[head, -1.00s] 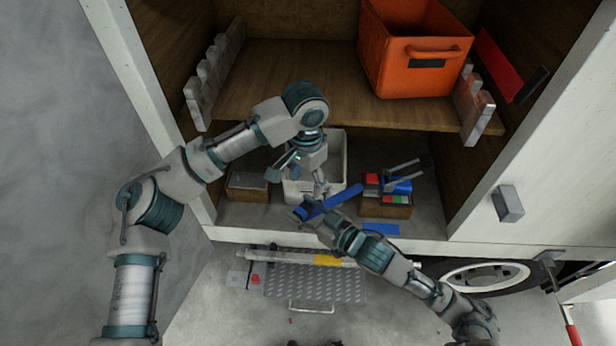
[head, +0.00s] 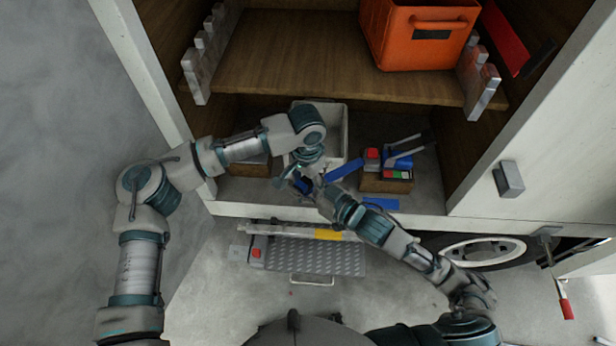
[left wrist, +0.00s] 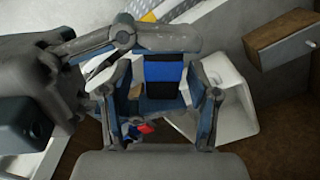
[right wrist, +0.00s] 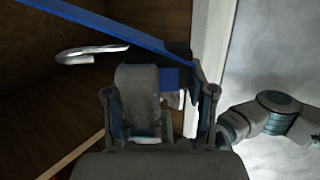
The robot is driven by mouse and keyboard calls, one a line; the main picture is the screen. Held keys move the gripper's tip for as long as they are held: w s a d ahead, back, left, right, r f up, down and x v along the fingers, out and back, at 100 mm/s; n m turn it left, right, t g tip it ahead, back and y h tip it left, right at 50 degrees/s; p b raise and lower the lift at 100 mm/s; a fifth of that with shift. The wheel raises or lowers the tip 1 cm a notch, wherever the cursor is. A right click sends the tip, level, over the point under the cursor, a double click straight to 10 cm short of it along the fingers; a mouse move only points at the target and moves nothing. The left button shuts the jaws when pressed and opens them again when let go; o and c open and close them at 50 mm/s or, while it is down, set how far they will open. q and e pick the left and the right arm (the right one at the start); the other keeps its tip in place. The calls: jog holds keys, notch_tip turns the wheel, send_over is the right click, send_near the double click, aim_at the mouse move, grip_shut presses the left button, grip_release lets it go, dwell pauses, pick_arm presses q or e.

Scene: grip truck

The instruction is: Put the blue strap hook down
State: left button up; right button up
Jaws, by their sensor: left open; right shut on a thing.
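The blue strap hook has a long blue strap (head: 343,170) that slants over the front of the white bin. My right gripper (head: 312,188) is shut on it. In the right wrist view the strap (right wrist: 110,22) runs across the top, with a curved silver hook (right wrist: 90,52) beside it. My left gripper (head: 299,181) is open, close against the right gripper. In the left wrist view a blue and black part (left wrist: 163,75) shows between the left fingers; whether they touch it cannot be told. The grippers partly hide each other and the held part.
The white bin (head: 340,113) stands on the lower shelf. A small wooden box (head: 385,184) with red, blue and green items is right of it. A blue piece (head: 381,203) lies in front. An orange bin (head: 390,45) sits on the upper shelf, whose edge overhangs.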

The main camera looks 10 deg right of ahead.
pick_arm(q)
grip_shut()
pick_arm(e)
jog(key=o, duration=1.3)
